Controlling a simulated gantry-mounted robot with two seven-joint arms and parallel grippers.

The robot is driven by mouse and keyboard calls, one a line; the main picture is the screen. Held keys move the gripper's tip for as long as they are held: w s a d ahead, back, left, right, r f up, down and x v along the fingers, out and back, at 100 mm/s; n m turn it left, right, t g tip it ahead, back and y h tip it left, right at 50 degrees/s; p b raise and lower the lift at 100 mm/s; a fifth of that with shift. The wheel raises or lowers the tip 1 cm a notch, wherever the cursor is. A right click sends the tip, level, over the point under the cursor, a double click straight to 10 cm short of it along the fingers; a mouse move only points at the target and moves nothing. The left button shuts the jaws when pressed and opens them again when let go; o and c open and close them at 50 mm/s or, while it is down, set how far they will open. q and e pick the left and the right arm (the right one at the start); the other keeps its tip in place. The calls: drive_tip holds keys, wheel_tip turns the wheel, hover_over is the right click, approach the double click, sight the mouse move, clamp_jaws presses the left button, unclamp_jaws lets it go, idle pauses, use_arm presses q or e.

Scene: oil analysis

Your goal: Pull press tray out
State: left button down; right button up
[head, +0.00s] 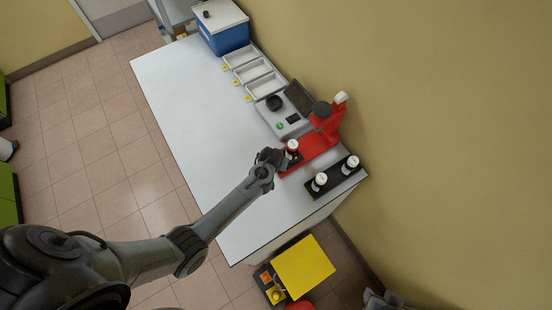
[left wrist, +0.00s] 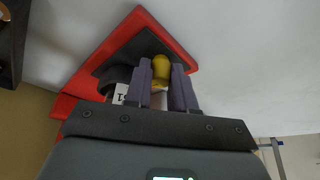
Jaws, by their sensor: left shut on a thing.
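The red press (head: 325,127) stands at the right part of the white bench, against the wall side. Its press tray, a dark plate on a red base, shows in the left wrist view (left wrist: 127,52). A small yellow knob (left wrist: 161,66) sits on the tray's front. My left gripper (head: 271,158) is at the tray, and its two fingers are shut on the yellow knob. A white-capped container (head: 292,145) stands on the tray beside the gripper. A white label with print shows behind the fingers in the left wrist view. My right gripper is not seen.
A black rack (head: 338,181) with two white-capped containers lies right of the press. A grey device (head: 280,116) with a dark screen and several white trays (head: 256,72) line the back. The bench's (head: 185,100) left and front areas are clear. A yellow-topped unit (head: 303,264) stands below.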

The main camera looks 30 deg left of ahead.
use_arm(q)
drive_tip(key=c, duration=1.3)
unclamp_jaws()
drive_tip(key=shift+a, duration=0.1)
drive_tip(key=shift+o, duration=0.4)
drive_tip(key=shift+s, duration=0.2)
drive_tip(key=shift+s+r, duration=0.1)
drive_tip(key=shift+r, duration=0.4)
drive_tip(key=p+v, duration=0.1)
drive_tip(key=v, duration=0.8)
drive_tip(key=shift+s+r, duration=0.15)
drive_tip(key=shift+r, duration=0.2)
